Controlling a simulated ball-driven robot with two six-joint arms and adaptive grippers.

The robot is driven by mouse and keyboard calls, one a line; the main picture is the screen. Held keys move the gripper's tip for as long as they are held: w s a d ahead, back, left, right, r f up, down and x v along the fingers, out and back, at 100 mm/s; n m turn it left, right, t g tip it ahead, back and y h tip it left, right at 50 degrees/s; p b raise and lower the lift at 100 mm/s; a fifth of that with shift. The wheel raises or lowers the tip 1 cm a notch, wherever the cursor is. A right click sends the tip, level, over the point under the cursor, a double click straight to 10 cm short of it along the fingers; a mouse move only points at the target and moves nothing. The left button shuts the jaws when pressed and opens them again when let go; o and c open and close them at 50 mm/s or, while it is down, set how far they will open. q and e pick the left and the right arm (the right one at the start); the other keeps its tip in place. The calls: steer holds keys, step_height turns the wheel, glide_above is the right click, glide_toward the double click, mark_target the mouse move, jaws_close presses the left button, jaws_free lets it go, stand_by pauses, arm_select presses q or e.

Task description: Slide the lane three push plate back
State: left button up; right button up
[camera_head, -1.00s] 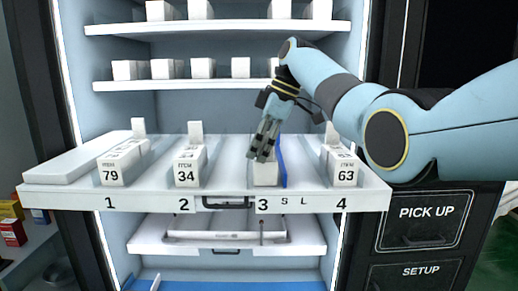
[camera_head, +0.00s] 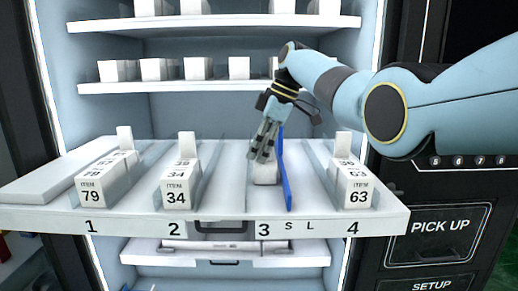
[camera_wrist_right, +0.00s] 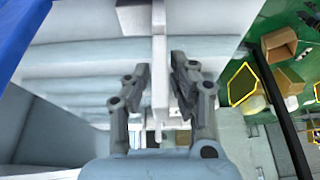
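The lane three push plate (camera_head: 265,173) is a white block with an upright tab, standing in lane 3 of the pulled-out white shelf (camera_head: 130,222). My right gripper (camera_head: 262,150) reaches down onto it from above, hiding its upper part. A blue strip (camera_head: 284,175) stands along the right side of lane 3. My left gripper is not in view.
White boxes marked 79 (camera_head: 93,195), 34 (camera_head: 177,195) and 63 (camera_head: 357,195) stand in lanes 1, 2 and 4. Lane 3 is clear in front of the plate. More shelves are above and below. A PICK UP panel (camera_head: 437,233) is at the right.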

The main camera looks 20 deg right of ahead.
steer(key=shift+o, duration=0.7)
steer(key=shift+d+r, duration=0.15)
steer(key=shift+r, duration=0.15)
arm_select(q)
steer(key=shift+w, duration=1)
arm_select(e)
steer(key=v, duration=1.1)
steer(key=shift+s+d+r, duration=0.1)
steer(key=shift+r, duration=0.05)
